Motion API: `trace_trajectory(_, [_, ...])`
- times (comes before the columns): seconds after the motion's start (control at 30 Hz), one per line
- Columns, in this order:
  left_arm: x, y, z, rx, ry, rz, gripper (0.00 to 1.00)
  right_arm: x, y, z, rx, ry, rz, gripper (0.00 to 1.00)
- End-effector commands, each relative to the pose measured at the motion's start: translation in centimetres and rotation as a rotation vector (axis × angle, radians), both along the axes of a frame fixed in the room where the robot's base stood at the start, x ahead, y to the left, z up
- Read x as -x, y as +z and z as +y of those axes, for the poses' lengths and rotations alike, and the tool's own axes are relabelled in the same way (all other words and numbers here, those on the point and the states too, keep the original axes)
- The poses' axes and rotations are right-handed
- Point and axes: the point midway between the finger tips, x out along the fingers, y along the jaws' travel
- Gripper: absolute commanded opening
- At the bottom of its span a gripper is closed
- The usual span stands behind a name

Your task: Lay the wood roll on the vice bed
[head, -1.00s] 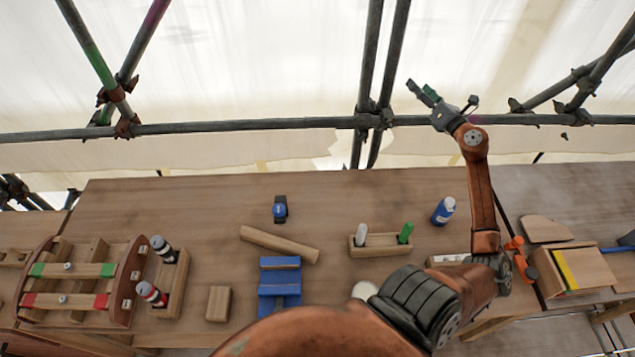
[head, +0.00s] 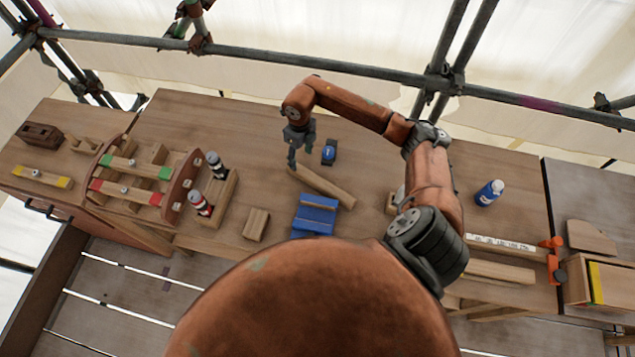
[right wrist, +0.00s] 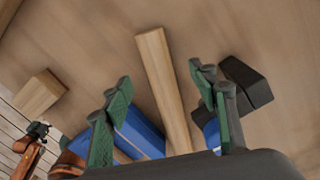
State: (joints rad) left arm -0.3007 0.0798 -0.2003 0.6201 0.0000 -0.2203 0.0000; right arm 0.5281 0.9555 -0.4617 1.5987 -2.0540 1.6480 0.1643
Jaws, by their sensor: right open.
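The wood roll (head: 325,187) is a long pale wooden bar lying slantwise on the bench, behind the blue vice (head: 315,222). The vice has a stepped blue body; its bed is partly hidden by my own body in the head view. My right gripper (head: 292,164) is open and empty, pointing down above the far left end of the roll. In the right wrist view, the roll (right wrist: 160,75) shows between the open green-padded fingers, apart from them, with blue vice parts (right wrist: 138,130) beyond the left finger. My left gripper is not in view.
A black and blue tool (head: 328,152) stands close to the right of my gripper. A wooden block (head: 256,224) and a rack with two dark-topped bottles (head: 217,205) are to the left. A blue bottle (head: 489,192) stands at right. Bench behind the roll is mostly clear.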

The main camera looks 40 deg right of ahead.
Motion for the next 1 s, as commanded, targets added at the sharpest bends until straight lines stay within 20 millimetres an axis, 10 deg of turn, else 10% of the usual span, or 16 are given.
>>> trace_trajectory(0.63, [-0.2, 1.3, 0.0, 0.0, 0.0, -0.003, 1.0, 0.8, -7.2, 0.5, 0.025, 0.003, 0.017, 0.54])
trace_trajectory(1.0, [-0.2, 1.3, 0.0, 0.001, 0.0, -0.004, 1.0, 0.7, -8.0, 0.4, 0.027, 0.005, 0.014, 0.51])
